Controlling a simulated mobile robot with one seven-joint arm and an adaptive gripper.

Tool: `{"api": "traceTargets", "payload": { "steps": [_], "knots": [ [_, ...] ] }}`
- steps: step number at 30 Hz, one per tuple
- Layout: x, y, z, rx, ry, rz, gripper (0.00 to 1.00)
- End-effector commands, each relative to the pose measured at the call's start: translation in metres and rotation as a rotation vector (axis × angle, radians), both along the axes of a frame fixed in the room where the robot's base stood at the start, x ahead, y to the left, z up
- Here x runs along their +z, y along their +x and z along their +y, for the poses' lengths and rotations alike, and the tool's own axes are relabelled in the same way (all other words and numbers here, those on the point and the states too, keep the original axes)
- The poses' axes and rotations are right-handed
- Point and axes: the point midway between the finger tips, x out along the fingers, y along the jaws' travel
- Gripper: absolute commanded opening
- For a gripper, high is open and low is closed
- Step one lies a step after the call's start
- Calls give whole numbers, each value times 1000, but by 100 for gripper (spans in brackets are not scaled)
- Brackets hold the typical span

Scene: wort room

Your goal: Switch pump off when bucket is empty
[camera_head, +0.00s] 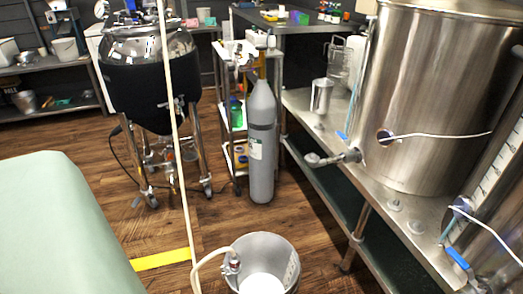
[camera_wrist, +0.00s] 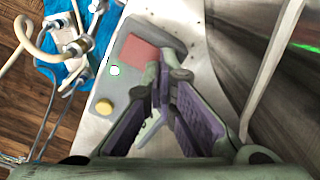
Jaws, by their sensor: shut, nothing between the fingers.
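A steel bucket (camera_head: 265,252) stands on the floor at the bottom of the head view. A pale hose (camera_head: 205,262) leads over its rim to a metal fitting inside. The bucket's bottom area looks white; I cannot tell whether that is liquid or bare bottom. In the wrist view, a grey control box (camera_wrist: 130,75) has a red square (camera_wrist: 140,53), a small white-green button or light (camera_wrist: 114,70) and a yellow knob (camera_wrist: 104,106). I cannot tell whether it is the pump's. My gripper (camera_wrist: 167,78) is shut and empty, its tips over or beside the box's right side.
In the wrist view, metal fittings and hose lie over blue cloth (camera_wrist: 62,72) left of the box. A steel surface rises on the right. The head view shows a steel table (camera_head: 395,215) with large vessels, a gas cylinder (camera_head: 261,150) and a black-jacketed tank (camera_head: 150,90).

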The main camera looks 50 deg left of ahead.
Motion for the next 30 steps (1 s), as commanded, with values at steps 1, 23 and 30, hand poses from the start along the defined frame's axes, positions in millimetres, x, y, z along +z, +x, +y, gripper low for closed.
{"api": "traceTargets", "payload": {
  "steps": [1, 23, 30],
  "knots": [
    [-3, 0, 0, 0, 0, 0, 0],
    [39, 0, 0, 0, 0, 0, 0],
    [56, 0, 0, 0, -1, 0, 0]
  ]
}}
